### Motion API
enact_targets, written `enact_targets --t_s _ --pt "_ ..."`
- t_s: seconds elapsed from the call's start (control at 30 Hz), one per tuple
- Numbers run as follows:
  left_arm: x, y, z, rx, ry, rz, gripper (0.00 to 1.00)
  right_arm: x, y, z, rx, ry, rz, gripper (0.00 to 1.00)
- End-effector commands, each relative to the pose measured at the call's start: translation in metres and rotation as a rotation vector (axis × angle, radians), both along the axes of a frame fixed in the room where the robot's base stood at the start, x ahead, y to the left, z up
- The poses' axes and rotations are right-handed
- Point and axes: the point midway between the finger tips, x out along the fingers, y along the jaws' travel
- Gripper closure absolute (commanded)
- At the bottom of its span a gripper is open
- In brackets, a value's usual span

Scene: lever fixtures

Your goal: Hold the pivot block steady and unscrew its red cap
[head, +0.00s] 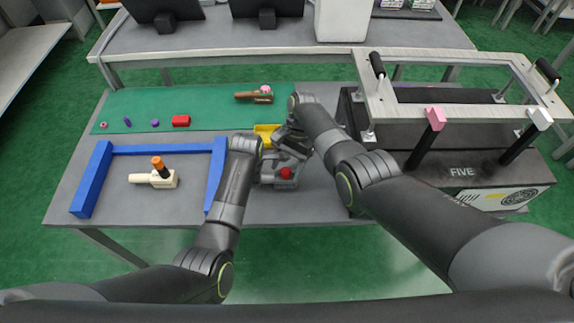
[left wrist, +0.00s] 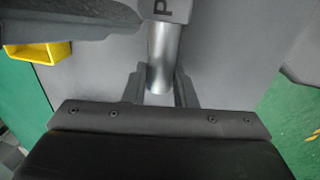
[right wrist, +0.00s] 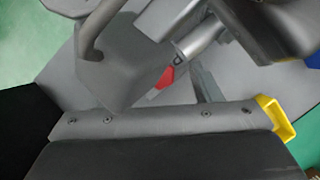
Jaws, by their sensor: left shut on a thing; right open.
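The grey pivot block (head: 283,184) stands near the front of the table, between my arms, with a red cap (head: 286,172) on it. In the left wrist view my left gripper (left wrist: 160,88) is shut around a silver round post (left wrist: 161,55), beside a grey part marked "P". My right gripper (head: 292,142) is open above and behind the block in the head view. The right wrist view shows red (right wrist: 166,78) near its fingers, next to the silver post and a large grey piece; whether it touches them I cannot tell.
Small parts lie on the green mat (head: 215,98). A black-and-grey lever fixture (head: 455,165) fills the right.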

Motion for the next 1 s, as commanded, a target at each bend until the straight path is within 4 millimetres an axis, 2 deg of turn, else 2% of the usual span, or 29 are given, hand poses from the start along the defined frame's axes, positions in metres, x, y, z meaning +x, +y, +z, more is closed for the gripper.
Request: enact_targets --t_s 0.53,0.9,1.0 --pt "0.0 0.0 0.0 0.0 0.001 0.0 1.0 0.0 0.0 0.027 0.0 0.0 -0.001 0.42" --pt "0.0 0.0 0.0 0.0 0.001 0.0 1.0 0.0 0.0 0.03 -0.001 0.001 -0.003 0.42" --pt "0.0 0.0 0.0 0.0 0.001 0.0 1.0 -0.001 -0.001 0.029 0.001 -0.001 -0.058 0.42"
